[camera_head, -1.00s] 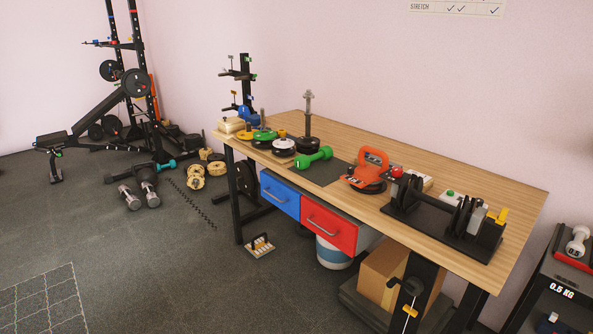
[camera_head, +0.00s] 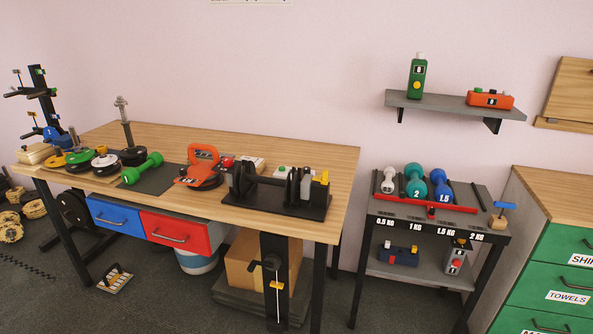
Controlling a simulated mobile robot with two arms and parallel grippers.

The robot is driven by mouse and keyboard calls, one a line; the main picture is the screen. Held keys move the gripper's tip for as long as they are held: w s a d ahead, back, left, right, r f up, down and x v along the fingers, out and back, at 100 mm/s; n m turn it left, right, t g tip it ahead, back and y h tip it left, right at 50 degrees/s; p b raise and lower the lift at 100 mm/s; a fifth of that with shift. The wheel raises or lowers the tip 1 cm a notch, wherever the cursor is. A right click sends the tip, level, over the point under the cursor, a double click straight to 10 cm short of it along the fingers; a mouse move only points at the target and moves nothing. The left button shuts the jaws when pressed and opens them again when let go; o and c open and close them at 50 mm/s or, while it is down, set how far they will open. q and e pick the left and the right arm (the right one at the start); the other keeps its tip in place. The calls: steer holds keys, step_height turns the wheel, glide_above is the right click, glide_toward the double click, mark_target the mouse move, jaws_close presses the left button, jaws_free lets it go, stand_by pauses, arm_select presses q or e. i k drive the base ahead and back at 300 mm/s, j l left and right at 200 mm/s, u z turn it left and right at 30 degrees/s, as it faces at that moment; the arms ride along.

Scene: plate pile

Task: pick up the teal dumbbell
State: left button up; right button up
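A teal dumbbell (camera_head: 415,181) stands in the rack on the small dark stand at the right. It is between a white dumbbell (camera_head: 388,180) on its left and a blue dumbbell (camera_head: 441,184) on its right. Its near end bears a "2". It looks upright or tilted toward me, and its far end is partly hidden. Neither of my grippers shows in the head view.
The stand (camera_head: 463,222) has weight labels along its front edge. A wooden workbench (camera_head: 290,145) with plates, a green dumbbell (camera_head: 143,168) and a black loaded bar fixture (camera_head: 290,196) stands left of it. A green drawer cabinet (camera_head: 560,255) stands right. Dark floor shows between bench and stand.

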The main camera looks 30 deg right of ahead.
mark_target(416, 188)
steer(key=l+z, duration=0.1)
steer(key=z, duration=1.1)
steer(key=j+z, duration=0.2)
steer(key=z, duration=0.3)
steer(key=i+l, duration=0.1)
steer(key=l, duration=0.15)
steer(key=i+l, duration=0.15)
steer(key=l+z, duration=0.05)
